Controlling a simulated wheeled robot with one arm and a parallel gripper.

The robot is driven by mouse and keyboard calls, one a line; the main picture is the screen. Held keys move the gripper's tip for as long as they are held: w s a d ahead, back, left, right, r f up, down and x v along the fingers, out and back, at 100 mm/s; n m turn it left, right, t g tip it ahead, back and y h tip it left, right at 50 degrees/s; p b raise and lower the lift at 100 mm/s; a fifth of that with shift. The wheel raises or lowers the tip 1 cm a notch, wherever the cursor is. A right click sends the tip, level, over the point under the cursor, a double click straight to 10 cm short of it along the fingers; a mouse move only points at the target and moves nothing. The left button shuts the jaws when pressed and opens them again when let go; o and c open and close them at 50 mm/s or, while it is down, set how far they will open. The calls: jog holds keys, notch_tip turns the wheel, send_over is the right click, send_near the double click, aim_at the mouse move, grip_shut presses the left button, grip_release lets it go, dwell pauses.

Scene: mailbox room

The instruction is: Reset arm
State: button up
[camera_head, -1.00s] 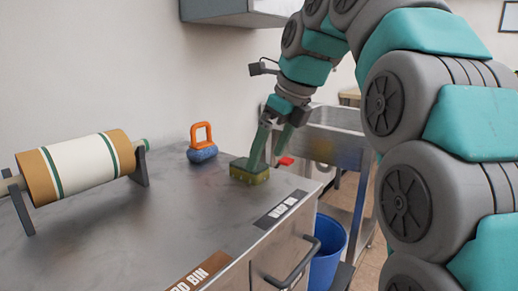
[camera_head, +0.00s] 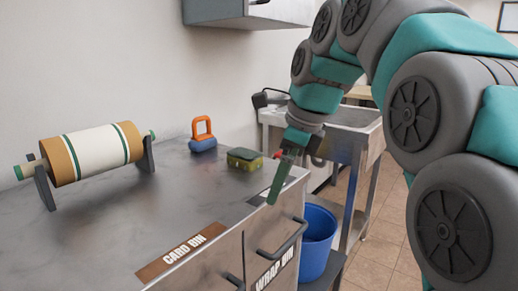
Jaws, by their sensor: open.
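My gripper (camera_head: 281,186) hangs over the right front edge of the steel counter (camera_head: 185,205). Its green finger points down and left; the other finger is mostly hidden behind it. The gripper is open, with nothing seen between its fingers. A green and yellow sponge-like block (camera_head: 245,160) rests on the counter to the left of the gripper, apart from it. My arm arches up from the right side of the picture and down to the gripper.
A striped roller (camera_head: 92,153) sits on a stand at left. A blue block with an orange handle (camera_head: 203,136) stands near the wall. A blue bucket (camera_head: 317,245) is below the counter's right side. A wall cabinet (camera_head: 247,12) hangs above. A steel sink table (camera_head: 350,133) stands behind.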

jog(key=s+d+f+n+g+h, duration=0.1)
jog(key=s+d+f+n, duration=0.2)
jog(key=s+f+n, duration=0.4)
jog(key=s+d+f+n+g+h, duration=0.1)
jog(key=s+d+f+n, duration=0.3)
jog(key=s+f+n, duration=0.3)
jog(key=s+d+f+n+g+h, duration=0.1)
jog(key=s+d+f+n+g, duration=0.1)
jog(key=s+f+n, duration=0.5)
jog(key=s+d+f, duration=0.1)
jog(key=s+f, duration=0.4)
jog(key=s, duration=0.1)
jog(key=shift+s+d+f, duration=0.3)
jog(key=shift+s+f, duration=0.05)
jog(key=shift+f, duration=0.05)
